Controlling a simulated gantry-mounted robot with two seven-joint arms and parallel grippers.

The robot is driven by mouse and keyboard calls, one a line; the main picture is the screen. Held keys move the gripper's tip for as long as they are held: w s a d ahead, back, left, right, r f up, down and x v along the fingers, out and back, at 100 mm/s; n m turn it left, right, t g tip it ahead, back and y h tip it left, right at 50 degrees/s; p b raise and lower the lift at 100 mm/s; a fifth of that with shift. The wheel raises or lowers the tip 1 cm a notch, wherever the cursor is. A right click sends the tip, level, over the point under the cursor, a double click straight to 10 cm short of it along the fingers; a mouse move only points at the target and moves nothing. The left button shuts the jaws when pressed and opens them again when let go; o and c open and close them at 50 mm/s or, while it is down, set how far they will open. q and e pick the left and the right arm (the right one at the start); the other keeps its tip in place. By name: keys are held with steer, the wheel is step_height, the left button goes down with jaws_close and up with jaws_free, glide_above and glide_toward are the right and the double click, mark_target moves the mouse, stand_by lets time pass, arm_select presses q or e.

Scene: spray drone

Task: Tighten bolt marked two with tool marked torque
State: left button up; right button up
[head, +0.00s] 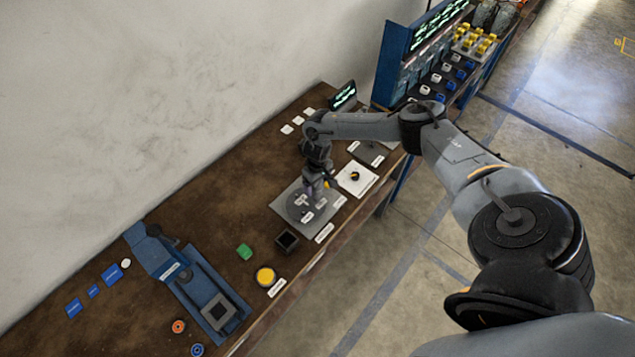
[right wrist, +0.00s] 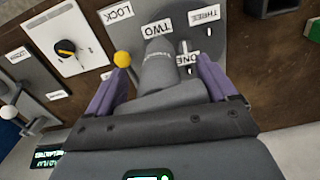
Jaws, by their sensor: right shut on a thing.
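My right gripper (head: 315,188) is over the grey plate (head: 284,206) with the round bolt disc. In the right wrist view its purple fingers (right wrist: 163,70) are shut on a grey cylindrical tool (right wrist: 160,72). Lettering on the tool is too small to read. The tool's far end is beside the label TWO (right wrist: 155,28), hiding the bolt there; I cannot tell whether it is seated on it. The labels THREE (right wrist: 204,14) and ONE (right wrist: 190,58) are to the right, with a small metal bolt (right wrist: 183,46) between them. My left gripper is not in view.
A yellow-tipped lever (right wrist: 122,59) stands beside the LOCK label (right wrist: 117,12). A white panel with a black knob (head: 356,178) is close to the plate. A black box (head: 287,240), green block (head: 244,251), yellow button (head: 265,276) and blue fixture (head: 205,295) stand nearer the front.

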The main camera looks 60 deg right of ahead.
steer(key=shift+f, duration=0.45)
stand_by(0.6)
stand_by(0.5)
steer(key=shift+f, duration=0.1)
stand_by(0.7)
steer(key=shift+f+p, duration=0.1)
steer(key=shift+p, duration=0.45)
stand_by(0.3)
steer(key=shift+f, duration=0.1)
stand_by(0.4)
steer(key=shift+p, duration=0.3)
stand_by(0.3)
